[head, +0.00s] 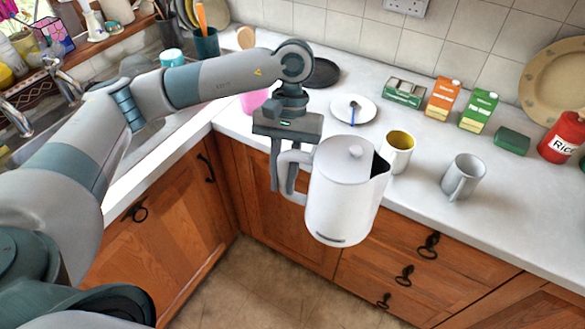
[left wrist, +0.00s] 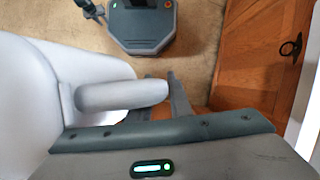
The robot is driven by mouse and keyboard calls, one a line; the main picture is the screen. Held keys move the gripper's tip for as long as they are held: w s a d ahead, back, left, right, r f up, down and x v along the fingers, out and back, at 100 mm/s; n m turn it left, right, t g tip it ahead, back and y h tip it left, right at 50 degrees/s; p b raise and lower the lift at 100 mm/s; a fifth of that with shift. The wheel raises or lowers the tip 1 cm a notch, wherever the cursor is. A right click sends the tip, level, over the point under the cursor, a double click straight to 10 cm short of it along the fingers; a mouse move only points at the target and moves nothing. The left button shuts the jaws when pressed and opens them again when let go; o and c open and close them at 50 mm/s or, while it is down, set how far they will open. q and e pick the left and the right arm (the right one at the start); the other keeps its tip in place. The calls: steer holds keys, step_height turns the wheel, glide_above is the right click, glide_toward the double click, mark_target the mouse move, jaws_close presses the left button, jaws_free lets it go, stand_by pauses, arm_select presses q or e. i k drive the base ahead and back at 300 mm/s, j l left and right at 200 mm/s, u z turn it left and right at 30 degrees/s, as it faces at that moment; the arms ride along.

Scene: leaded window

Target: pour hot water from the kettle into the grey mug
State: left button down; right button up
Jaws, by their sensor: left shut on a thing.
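A white kettle (head: 340,195) hangs upright in front of the counter's edge, its dark-lined spout pointing right. My left gripper (head: 283,190) is shut on the kettle's handle, at the kettle's left side. In the left wrist view the handle (left wrist: 120,95) runs to the fingers (left wrist: 165,95), and the kettle's white body (left wrist: 30,90) fills the left side. The grey mug (head: 464,176) stands upright on the counter, right of the kettle and apart from it. My right gripper is not in view.
A white mug with a yellow inside (head: 397,152) stands just behind the spout. A plate with a spoon (head: 353,108), orange carton (head: 443,98), green carton (head: 479,110), green box (head: 511,140) and red rice container (head: 562,137) stand farther back. Counter around the grey mug is clear.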

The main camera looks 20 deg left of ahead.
mark_target(466, 173)
steer(key=k+l, duration=0.1)
steer(key=l, duration=0.35)
steer(key=k+l, duration=0.15)
steer(key=l, duration=0.35)
steer(key=k+l, duration=0.1)
steer(key=l, duration=0.35)
steer(key=k+l+z, duration=0.1)
steer(key=l, duration=0.35)
steer(key=k+l, duration=0.15)
steer(key=l, duration=0.35)
